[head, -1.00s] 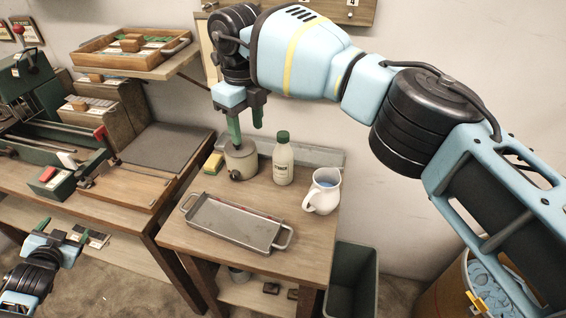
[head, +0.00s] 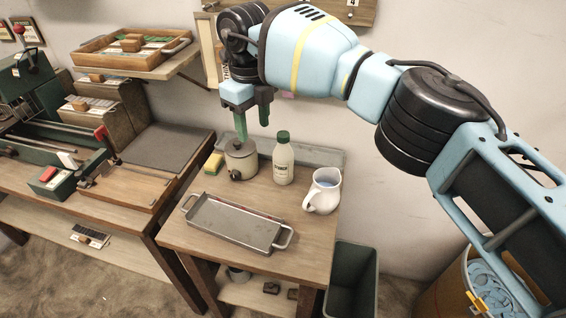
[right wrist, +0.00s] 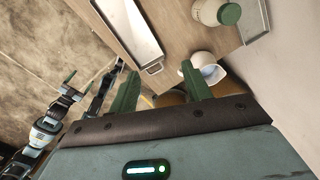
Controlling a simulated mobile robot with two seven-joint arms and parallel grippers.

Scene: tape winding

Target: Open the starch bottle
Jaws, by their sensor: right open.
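The starch bottle (head: 283,165) is cream with a green cap (head: 283,137) and a label. It stands upright on the small wooden table, with the cap on. In the right wrist view the bottle (right wrist: 207,11) shows at the top right, partly cut off by the frame. My right gripper (head: 252,122) is open and empty, fingers pointing down, above and left of the bottle in the head view, near the pot. Its two green fingers (right wrist: 160,70) are apart in the right wrist view. My left gripper (right wrist: 72,84) shows small at the left there; its jaw opening is unclear.
A lidded pot (head: 241,162) stands left of the bottle, a white jug (head: 323,192) to its right. A metal tray (head: 232,222) lies in front. A yellow sponge (head: 213,162) lies left of the pot. A dark bin (head: 352,280) stands on the floor beside the table (head: 185,240).

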